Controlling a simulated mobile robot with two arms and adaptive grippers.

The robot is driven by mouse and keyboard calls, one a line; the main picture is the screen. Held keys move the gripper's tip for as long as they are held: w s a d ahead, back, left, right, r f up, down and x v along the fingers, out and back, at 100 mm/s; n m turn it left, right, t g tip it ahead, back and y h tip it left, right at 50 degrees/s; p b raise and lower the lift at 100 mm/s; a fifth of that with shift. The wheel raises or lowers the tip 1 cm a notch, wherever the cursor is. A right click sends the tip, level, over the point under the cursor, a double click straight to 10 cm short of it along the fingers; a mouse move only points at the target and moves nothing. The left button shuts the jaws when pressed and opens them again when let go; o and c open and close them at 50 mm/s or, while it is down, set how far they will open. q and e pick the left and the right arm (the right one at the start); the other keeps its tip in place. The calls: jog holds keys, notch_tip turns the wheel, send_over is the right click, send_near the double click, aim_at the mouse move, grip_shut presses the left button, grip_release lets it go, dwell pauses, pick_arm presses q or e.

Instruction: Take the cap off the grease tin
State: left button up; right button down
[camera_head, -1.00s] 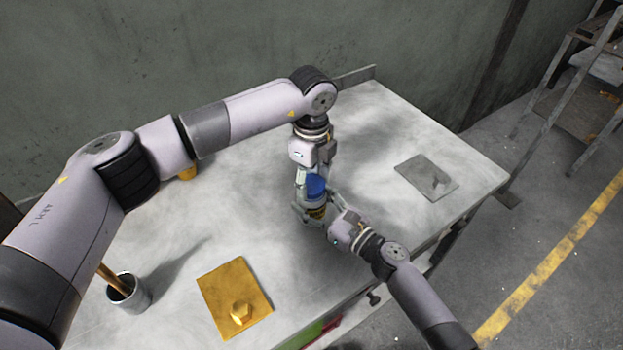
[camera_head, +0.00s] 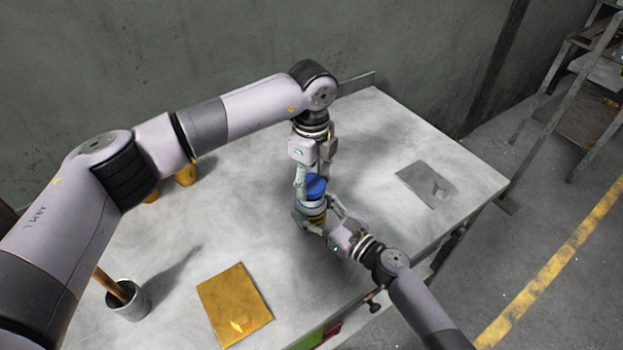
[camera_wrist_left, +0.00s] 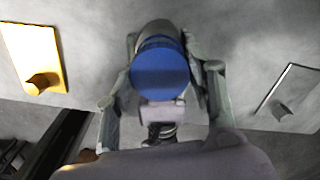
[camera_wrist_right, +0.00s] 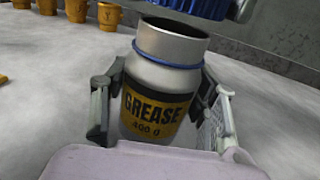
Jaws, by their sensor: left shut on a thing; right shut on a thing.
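The grease tin (camera_wrist_right: 168,82) is a light metal jar with a black and yellow label and a blue ring round its neck. In the right wrist view its dark mouth is open, and the blue cap (camera_wrist_right: 188,7) is above it, apart from the rim. My right gripper (camera_wrist_right: 158,108) is shut around the tin's body. My left gripper (camera_head: 315,186) comes down from above and is shut on the cap, which also shows between its fingers in the left wrist view (camera_wrist_left: 160,72). The tin's base is hidden in the right wrist view.
A yellow plate (camera_head: 228,290) with a raised shape lies at the front of the table (camera_head: 390,130). A grey plate (camera_head: 420,182) lies at the right. A grey cup (camera_head: 130,306) with a stick stands at the left. Yellow pots (camera_head: 186,175) stand behind my left arm.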

aim_at(312, 183)
pick_arm(q)
jog(key=shift+r, duration=1.9)
pick_arm(e)
jog(key=c, duration=0.5)
grip_release()
